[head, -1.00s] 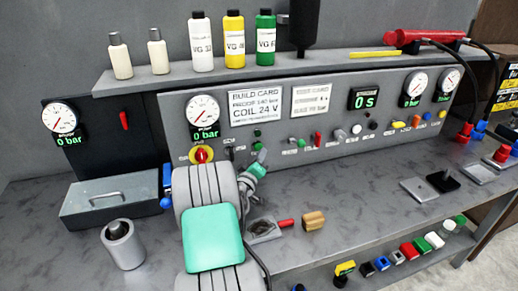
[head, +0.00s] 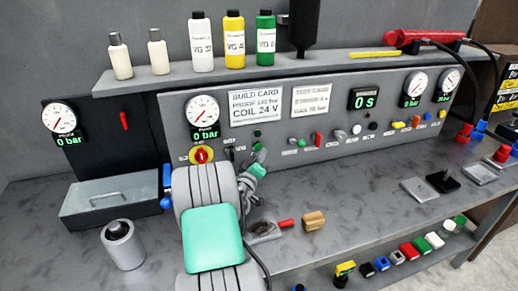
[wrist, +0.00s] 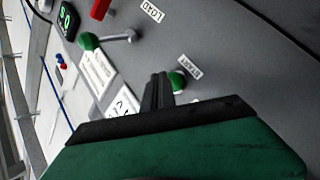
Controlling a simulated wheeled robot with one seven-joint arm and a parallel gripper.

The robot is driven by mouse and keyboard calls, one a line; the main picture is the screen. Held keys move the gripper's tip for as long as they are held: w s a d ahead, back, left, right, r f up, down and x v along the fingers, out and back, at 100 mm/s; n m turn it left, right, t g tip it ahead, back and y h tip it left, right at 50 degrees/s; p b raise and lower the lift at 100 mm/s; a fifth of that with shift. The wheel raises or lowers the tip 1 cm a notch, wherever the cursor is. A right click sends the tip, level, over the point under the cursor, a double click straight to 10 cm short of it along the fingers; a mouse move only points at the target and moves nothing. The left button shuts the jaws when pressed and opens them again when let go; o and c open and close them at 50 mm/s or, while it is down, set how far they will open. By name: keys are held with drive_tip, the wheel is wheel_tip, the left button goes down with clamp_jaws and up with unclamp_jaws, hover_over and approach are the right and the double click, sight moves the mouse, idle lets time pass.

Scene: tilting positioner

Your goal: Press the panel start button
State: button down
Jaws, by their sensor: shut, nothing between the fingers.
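The start button (wrist: 177,80) is a green round button beside a label reading START in the wrist view. The tips of my gripper (wrist: 158,82) are shut and empty, right beside the button in that picture and covering part of its left side. I cannot tell whether they touch it. In the head view my gripper (head: 261,155) is in front of the grey panel (head: 330,148), below the build card. Small green round parts show near it there, but I cannot tell which is the start button.
A green-ended lever (wrist: 88,41) and a red part (wrist: 101,9) are near the button in the wrist view. A red-yellow knob (head: 202,155) is left of my gripper. A wooden block (head: 314,221) and a grey box (head: 110,201) are on the bench.

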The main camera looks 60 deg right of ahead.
drive_tip(key=shift+w+d, duration=0.1)
drive_tip(key=shift+d, duration=0.05)
idle(0.7)
drive_tip(key=shift+w+d, duration=0.2)
drive_tip(key=shift+w+d+b, duration=0.3)
drive_tip(key=shift+b, duration=0.2)
idle(0.5)
idle(0.4)
drive_tip(key=shift+s+a, duration=0.55)
drive_tip(key=shift+a, duration=0.05)
drive_tip(key=s+a+b, duration=0.1)
drive_tip(key=s+a, duration=0.2)
drive_tip(key=shift+s+a, duration=0.3)
drive_tip(key=shift+s, duration=0.1)
idle(0.6)
